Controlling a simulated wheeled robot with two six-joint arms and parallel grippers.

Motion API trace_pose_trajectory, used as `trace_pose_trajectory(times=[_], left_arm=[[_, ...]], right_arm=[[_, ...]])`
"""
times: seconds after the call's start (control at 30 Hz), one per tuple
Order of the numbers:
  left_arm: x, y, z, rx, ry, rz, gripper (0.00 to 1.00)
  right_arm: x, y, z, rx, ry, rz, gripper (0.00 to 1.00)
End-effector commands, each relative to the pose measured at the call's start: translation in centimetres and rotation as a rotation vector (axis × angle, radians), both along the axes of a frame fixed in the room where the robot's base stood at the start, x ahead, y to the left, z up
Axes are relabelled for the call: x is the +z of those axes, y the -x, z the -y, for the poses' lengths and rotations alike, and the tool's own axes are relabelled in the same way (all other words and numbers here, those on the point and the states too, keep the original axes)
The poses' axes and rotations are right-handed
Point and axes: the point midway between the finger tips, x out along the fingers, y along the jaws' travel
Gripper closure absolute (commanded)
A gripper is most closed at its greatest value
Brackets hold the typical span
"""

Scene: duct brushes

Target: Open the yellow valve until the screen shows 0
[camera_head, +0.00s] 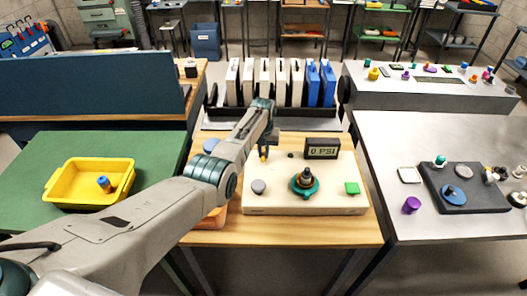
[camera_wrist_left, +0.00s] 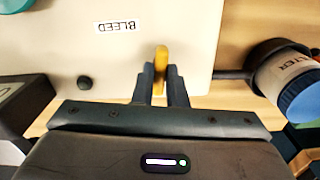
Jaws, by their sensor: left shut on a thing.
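The yellow valve (camera_wrist_left: 161,60) shows in the left wrist view as a narrow yellow handle at the panel's edge. It also shows in the head view (camera_head: 263,153), at the back left of the cream panel (camera_head: 300,204). My left gripper (camera_wrist_left: 160,78) is shut on the handle, with one finger on each side. In the head view my left gripper (camera_head: 264,140) reaches down to the valve from above. The screen (camera_head: 322,149) stands at the panel's back right and reads 0 PSI. My right gripper is not in view.
A teal-based knob (camera_head: 304,183), a grey knob (camera_head: 258,187) and a green button (camera_head: 352,188) sit on the panel. A yellow tray (camera_head: 75,200) is at left; a grey table (camera_head: 390,215) is at right.

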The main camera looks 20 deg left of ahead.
Motion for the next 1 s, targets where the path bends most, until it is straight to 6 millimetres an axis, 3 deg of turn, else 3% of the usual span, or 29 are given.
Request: trace_pose_trajectory(times=[0.67,0.7,0.8,1.0], left_arm=[[0.29,-0.21,-0.05,0.066,0.0,0.006,1.0],[0.3,-0.21,-0.05,0.066,0.0,0.006,0.86],[0.26,-0.19,-0.05,0.066,-0.001,0.005,0.67],[0.13,-0.1,-0.02,0.065,-0.001,0.003,0.66]], right_arm=[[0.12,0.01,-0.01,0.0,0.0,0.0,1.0],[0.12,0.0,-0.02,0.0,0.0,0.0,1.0],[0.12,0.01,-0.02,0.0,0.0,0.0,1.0],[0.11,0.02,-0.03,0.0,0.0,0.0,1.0]])
